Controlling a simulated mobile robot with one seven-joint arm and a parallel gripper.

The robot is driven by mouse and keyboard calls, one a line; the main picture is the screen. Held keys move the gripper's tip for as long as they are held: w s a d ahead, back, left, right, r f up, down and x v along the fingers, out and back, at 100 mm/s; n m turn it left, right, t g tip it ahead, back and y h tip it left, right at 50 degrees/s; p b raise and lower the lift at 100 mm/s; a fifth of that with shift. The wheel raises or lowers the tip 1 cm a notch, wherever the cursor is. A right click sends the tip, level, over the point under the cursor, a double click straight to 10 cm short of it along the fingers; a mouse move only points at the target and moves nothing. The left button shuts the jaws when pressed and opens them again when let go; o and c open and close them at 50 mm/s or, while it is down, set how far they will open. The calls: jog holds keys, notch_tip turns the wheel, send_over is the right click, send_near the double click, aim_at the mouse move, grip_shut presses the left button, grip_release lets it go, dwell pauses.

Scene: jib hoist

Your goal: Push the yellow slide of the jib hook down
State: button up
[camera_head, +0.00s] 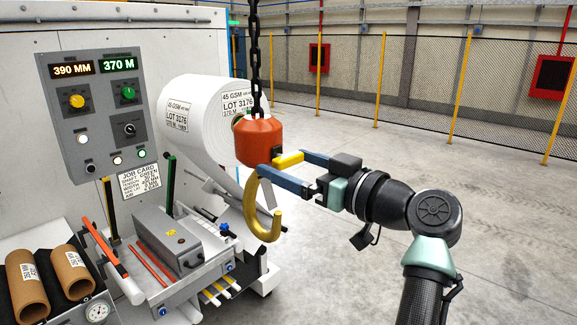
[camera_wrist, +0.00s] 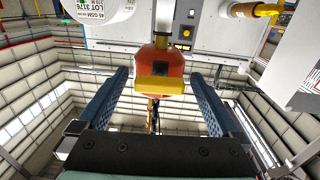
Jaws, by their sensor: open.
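The jib hook hangs from a dark chain. The yellow slide (camera_head: 288,160) sticks out from the block's lower right side, toward my gripper. In the wrist view, the slide (camera_wrist: 160,85) is a yellow bar in front of the orange block (camera_wrist: 160,60). My gripper (camera_head: 281,166) comes from the right, with its blue fingers open. In the wrist view, its fingers (camera_wrist: 160,76) stand apart on either side of the slide, with gaps. I cannot tell whether anything touches in depth.
A large white roll (camera_head: 205,112) stands behind the hook. A grey control panel (camera_head: 103,108) is on the left, above a machine bench (camera_head: 172,245) with two brown cores (camera_head: 70,272). The floor to the right is clear up to a mesh fence (camera_head: 420,85).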

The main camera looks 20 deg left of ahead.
jog(key=b+v, duration=0.5)
jog(key=v, duration=0.7)
jog(key=shift+w, duration=0.15)
jog(key=s+d+r+m+t+h, duration=0.3)
jog(key=s+r+m+t+h, duration=0.3)
jog(key=s+r+t+h, duration=0.2)
jog(key=s+d+r+m+t+h, duration=0.3)
jog(key=s+r+m+t+h, duration=0.4)
jog(key=t, duration=0.5)
jog(key=shift+s+d+r+h, duration=0.4)
jog(key=shift+s+r+h, duration=0.15)
jog(key=shift+s+h, duration=0.2)
